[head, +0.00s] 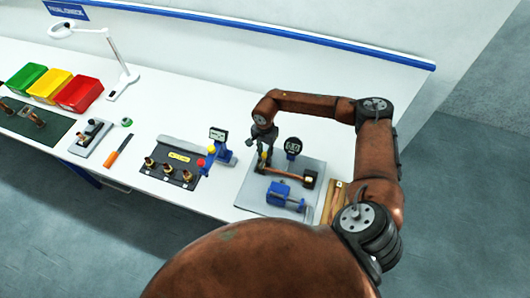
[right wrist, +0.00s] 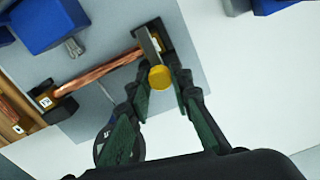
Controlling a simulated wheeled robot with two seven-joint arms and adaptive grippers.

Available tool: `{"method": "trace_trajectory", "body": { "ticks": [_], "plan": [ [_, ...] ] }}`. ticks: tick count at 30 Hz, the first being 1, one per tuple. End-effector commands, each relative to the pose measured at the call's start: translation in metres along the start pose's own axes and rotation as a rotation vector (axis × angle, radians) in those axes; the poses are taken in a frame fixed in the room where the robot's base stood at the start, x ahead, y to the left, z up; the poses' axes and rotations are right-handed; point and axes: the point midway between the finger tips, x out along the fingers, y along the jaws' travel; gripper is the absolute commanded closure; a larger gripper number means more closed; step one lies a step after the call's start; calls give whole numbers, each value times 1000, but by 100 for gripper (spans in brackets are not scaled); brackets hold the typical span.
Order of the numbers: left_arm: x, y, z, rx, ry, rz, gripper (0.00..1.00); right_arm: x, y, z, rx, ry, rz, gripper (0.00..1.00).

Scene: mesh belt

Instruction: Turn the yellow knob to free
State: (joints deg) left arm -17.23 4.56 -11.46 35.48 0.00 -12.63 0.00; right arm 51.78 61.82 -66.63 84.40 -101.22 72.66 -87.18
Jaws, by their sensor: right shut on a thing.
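The yellow knob (right wrist: 159,77) sits at one end of the copper bar fixture, beside a metal plate-like lever. My right gripper (right wrist: 160,82) has its fingertips on both sides of the knob, shut on it. In the head view my right gripper (head: 263,148) reaches down from above to the yellow knob (head: 264,157). The copper bar (right wrist: 98,73) runs from the knob's block to a dark block with a small label. The knob's marking, if any, cannot be read. My left gripper is not in view.
The grey plate (head: 250,196) carries a blue vise (head: 286,194) and a round dial gauge (head: 293,146). To the left are a black block with several knobs (head: 170,172), a blue stand display (head: 218,142), an orange-handled tool (head: 120,148) and coloured bins (head: 78,94).

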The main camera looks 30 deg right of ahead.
Motion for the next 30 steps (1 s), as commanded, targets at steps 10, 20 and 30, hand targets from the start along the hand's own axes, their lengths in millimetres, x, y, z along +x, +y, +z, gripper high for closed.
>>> {"method": "trace_trajectory", "body": {
  "ticks": [10, 20, 30],
  "plan": [
    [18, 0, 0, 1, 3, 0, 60, 3, 0, -1, 199, 2, 0, 100],
    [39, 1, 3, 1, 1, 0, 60, 3, -1, 0, 510, 2, -1, 100],
    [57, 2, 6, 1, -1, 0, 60, 2, -1, -1, 834, 1, -1, 100]
  ]
}}
